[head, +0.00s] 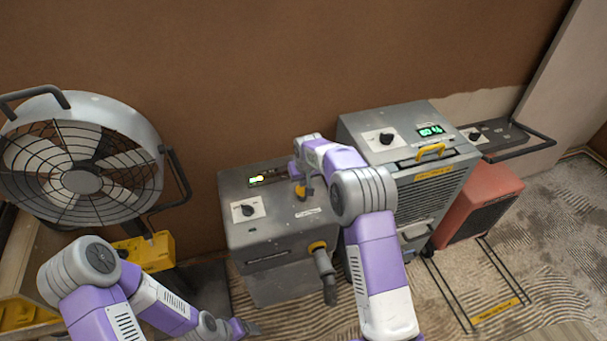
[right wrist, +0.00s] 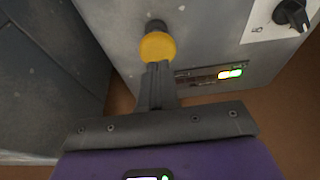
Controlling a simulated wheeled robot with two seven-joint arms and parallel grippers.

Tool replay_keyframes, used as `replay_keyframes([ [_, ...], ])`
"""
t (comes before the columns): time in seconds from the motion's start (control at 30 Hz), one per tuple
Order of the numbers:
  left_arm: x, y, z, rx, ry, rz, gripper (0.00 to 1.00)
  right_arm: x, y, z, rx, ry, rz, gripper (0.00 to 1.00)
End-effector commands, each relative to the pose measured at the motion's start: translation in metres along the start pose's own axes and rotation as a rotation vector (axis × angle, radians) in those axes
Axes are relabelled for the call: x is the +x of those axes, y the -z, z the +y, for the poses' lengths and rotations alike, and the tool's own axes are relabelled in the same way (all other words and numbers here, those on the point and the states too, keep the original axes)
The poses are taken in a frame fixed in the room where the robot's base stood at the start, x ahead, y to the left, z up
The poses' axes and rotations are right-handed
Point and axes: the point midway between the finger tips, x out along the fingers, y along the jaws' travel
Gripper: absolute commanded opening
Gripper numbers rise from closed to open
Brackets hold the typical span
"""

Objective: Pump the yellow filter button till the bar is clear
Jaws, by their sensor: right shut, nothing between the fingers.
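The yellow filter button (head: 301,193) stands on the top of the grey machine (head: 285,238). It also shows in the right wrist view, a round yellow cap (right wrist: 158,46) on a dark stem. My right gripper (head: 306,182) is shut and empty, its fingertips (right wrist: 157,68) right at the button's edge; I cannot tell whether they touch it.
A dial (head: 247,210) sits on the same machine, and a hose fitting (head: 322,262) on its front. A dehumidifier (head: 430,185) with a green display stands right, a red unit (head: 476,200) beyond it. A large fan (head: 82,180) stands left, near a yellow case (head: 150,251).

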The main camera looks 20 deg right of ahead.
Motion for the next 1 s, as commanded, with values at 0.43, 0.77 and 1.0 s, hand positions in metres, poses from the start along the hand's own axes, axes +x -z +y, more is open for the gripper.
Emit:
replay_keyframes([
  [0.43, 0.004, 0.000, -0.001, 0.000, 0.000, 0.000, 0.77, 0.016, -0.005, 0.001, 0.000, -0.001, -0.001, 0.00],
  [0.77, 0.015, 0.001, -0.006, 0.000, 0.000, 0.000, 0.77, 0.041, -0.013, 0.001, 0.000, -0.001, -0.004, 0.00],
  [1.0, 0.015, 0.001, -0.006, 0.000, 0.000, 0.000, 0.77, 0.045, -0.015, 0.000, 0.000, -0.001, -0.005, 0.00],
])
